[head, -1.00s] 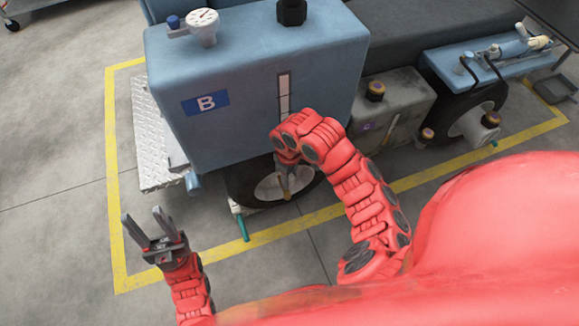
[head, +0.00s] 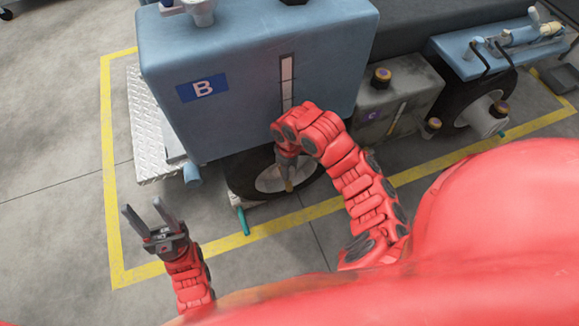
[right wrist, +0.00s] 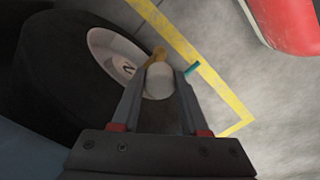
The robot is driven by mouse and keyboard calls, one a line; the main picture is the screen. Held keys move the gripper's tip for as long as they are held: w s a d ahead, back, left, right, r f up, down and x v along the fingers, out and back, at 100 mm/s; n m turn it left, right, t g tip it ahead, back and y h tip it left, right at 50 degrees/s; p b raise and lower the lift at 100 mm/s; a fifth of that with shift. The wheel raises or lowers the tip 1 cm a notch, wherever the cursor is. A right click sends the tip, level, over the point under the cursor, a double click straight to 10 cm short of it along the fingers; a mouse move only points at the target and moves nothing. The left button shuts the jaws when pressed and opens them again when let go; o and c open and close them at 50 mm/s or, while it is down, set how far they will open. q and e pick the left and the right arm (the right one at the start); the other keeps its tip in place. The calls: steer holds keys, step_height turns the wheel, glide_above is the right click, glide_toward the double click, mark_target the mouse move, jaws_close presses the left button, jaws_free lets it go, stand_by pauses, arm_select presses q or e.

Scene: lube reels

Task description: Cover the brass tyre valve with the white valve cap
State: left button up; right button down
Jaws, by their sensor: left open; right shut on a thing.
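The white valve cap (right wrist: 159,82) is held between the fingers of my right gripper (right wrist: 158,88) in the right wrist view. The brass tyre valve (right wrist: 159,52) shows just beyond the cap, in front of the wheel rim. The cap appears close to the valve's end; I cannot tell whether they touch. In the head view the brass valve (head: 289,186) shows below my right gripper (head: 287,168) at the wheel, and the cap is not clear there. My left gripper (head: 152,220) is open and empty above the floor at the left.
The dark tyre (right wrist: 65,75) and pale rim (right wrist: 112,55) stand beside my right gripper. The blue tank (head: 250,90) marked B is above the wheel. A teal-handled thing (head: 243,220) lies near the yellow floor line (head: 300,216). Floor around my left gripper is clear.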

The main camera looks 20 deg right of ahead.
steer(key=shift+f+b, duration=2.15)
steer(key=shift+f, duration=2.1)
steer(key=shift+c, duration=1.7)
jaws_free()
steer(key=shift+r, duration=0.1)
step_height(320, 180, up, 17)
steer(key=p, duration=1)
steer(key=shift+r, duration=0.15)
